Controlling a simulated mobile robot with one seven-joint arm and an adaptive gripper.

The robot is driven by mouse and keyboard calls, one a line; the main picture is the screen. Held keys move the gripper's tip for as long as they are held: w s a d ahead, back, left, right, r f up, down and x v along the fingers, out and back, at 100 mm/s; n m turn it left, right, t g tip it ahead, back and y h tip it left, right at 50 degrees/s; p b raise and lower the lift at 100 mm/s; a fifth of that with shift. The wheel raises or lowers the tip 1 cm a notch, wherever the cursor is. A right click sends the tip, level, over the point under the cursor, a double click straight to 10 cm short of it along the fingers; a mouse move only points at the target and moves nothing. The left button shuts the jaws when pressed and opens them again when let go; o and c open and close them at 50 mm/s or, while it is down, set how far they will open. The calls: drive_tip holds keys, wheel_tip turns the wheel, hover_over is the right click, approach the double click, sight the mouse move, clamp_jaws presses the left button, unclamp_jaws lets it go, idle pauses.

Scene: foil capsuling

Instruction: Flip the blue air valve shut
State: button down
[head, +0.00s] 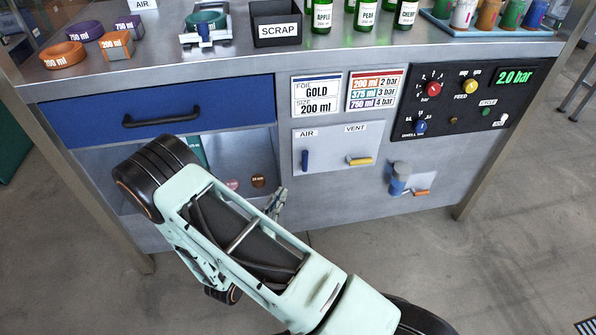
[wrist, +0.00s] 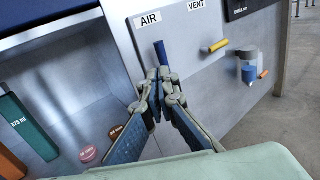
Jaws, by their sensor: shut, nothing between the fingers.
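The blue air valve handle (head: 305,161) stands upright under the AIR label on the front panel. In the wrist view the blue handle (wrist: 161,53) shows just beyond my fingertips, which cover its lower end. My gripper (head: 279,194) is below and left of the handle in the head view, with a gap in the picture between them. In the wrist view my gripper (wrist: 159,74) has its fingertips together with nothing between them. I cannot tell how far the tips are from the panel.
The yellow vent handle (head: 359,161) lies level to the right on the same panel. A regulator cup with an orange handle (head: 421,192) sticks out lower right. The blue drawer (head: 160,114) is above my arm. An open shelf with coloured items is at left.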

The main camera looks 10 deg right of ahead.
sight(304, 160)
drive_tip(key=shift+s+f, duration=0.2)
drive_tip(key=shift+f, duration=0.25)
drive_tip(key=b+x, duration=0.2)
drive_tip(key=x, duration=1.2)
drive_tip(key=shift+b, duration=0.4)
drive_tip(key=shift+r, duration=0.1)
